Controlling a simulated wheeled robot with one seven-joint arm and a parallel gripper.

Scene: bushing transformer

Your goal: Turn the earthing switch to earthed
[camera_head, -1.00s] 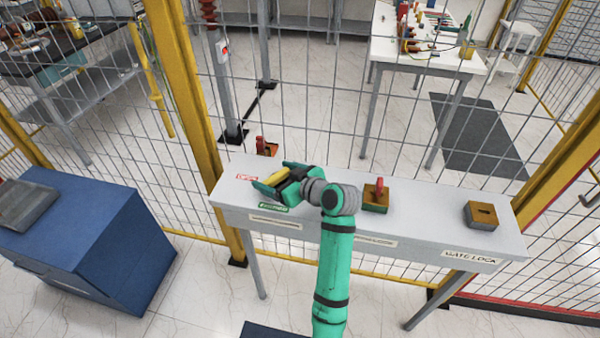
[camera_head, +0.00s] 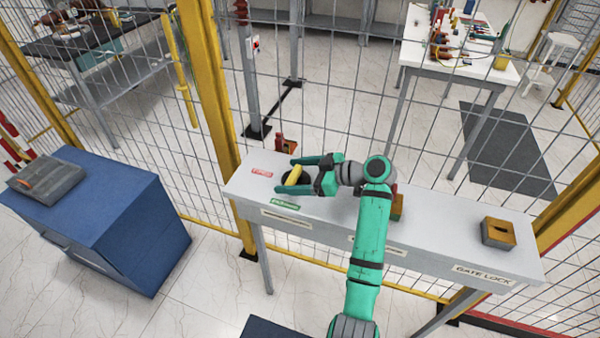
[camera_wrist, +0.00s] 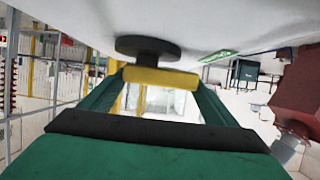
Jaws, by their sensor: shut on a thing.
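The earthing switch is a yellow handle (camera_head: 294,175) on a round black base, on the grey bench between a red label (camera_head: 262,173) and a green label (camera_head: 284,205). The label wording is too small to read surely. My gripper (camera_head: 291,174) reaches in from the right, one finger on each side of the handle, and is shut on it. In the wrist view the yellow handle (camera_wrist: 162,78) spans between the two green fingertips, against the black disc (camera_wrist: 147,47). The gripper partly hides the switch base in the head view.
An orange block (camera_head: 397,207) stands partly hidden behind my arm. A gate lock block (camera_head: 498,233) sits at the bench's right end. An orange-red device (camera_head: 280,145) shows by the bench's back edge. Mesh fence runs behind; a blue cabinet (camera_head: 95,225) stands left.

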